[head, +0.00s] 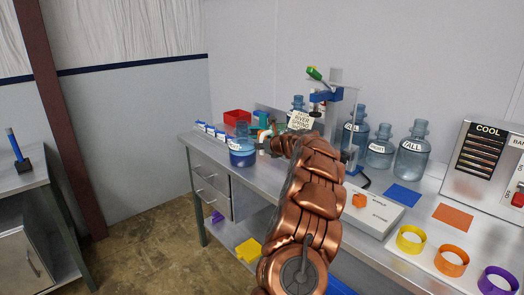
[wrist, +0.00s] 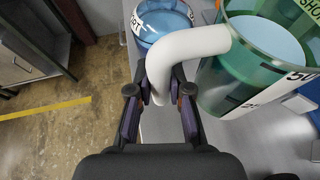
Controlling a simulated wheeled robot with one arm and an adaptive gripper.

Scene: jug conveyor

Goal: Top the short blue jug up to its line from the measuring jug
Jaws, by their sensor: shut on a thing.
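The short blue jug (head: 242,158) stands near the left front edge of the workbench, with blue in its lower part and a white label. Its top and label also show at the upper edge of the wrist view (wrist: 160,22). The measuring jug (wrist: 226,88) is clear green with a white scale strip and pale blue liquid inside. My gripper (wrist: 160,95) is shut on its white handle (wrist: 188,45). In the head view the measuring jug is mostly hidden behind my gripper (head: 266,143). It is close beside the short jug; I cannot tell whether it touches the bench.
A red bin (head: 237,117) and small blue-and-white items (head: 210,130) are behind the short jug. Tall jugs (head: 412,155) stand along the wall. A white box with an orange knob (head: 372,212), coloured rings (head: 451,263) and a COOL panel (head: 488,145) are at right.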

